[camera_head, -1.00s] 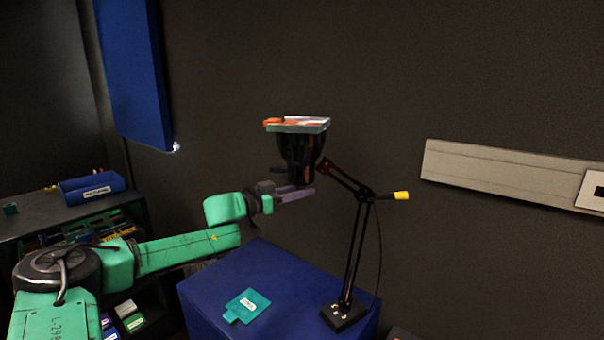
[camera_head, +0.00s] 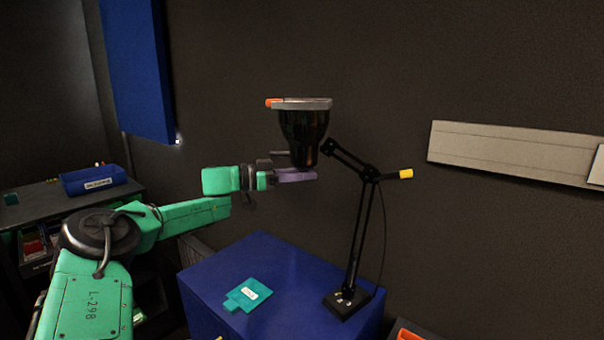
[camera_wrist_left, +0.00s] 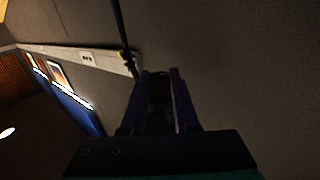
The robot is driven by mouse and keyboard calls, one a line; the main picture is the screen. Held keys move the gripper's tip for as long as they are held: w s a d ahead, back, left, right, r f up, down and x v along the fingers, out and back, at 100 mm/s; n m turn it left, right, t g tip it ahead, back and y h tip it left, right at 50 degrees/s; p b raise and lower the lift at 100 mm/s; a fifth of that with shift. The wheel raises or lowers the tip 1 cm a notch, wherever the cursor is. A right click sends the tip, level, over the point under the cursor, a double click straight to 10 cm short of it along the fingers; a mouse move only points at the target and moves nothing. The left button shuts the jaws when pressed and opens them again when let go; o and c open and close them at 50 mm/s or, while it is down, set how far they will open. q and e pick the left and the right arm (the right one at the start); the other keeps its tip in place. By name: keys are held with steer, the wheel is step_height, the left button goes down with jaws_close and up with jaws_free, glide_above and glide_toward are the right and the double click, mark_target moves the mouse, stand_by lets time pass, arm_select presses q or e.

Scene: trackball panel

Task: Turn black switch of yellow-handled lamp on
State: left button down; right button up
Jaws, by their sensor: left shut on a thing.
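The black desk lamp (camera_head: 367,220) stands on the blue cabinet, with a yellow handle (camera_head: 406,174) at its elbow joint. Its black head (camera_head: 303,128) is held with the wide end up and the narrow end down. My left gripper (camera_head: 297,175) reaches in from the left, its purple fingers at the narrow lower end of the head. In the left wrist view, the fingers (camera_wrist_left: 164,100) are shut around a small dark part. I cannot tell whether that part is the switch or the head's end. My right gripper is not in view.
The blue cabinet (camera_head: 222,270) carries a teal labelled piece (camera_head: 249,294). A flat grey and orange piece (camera_head: 303,103) tops the lamp head. A grey wall panel (camera_head: 510,152) is at right, a shelf with a blue bin (camera_head: 93,181) at left. Open air surrounds the lamp head.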

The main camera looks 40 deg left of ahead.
arm_select(q)
steer(key=shift+d+f, duration=0.15)
steer(key=c, duration=0.7)
jaws_free()
steer(key=shift+o, duration=0.2)
steer(key=shift+w+d, duration=0.15)
steer(key=shift+w, duration=0.05)
steer(key=shift+s, duration=0.1)
steer(key=shift+s+a, duration=0.2)
steer(key=shift+a, duration=0.1)
steer(key=b+v, duration=0.5)
steer(key=v, duration=0.8)
steer(key=shift+s+a, duration=0.2)
steer(key=shift+s, duration=0.1)
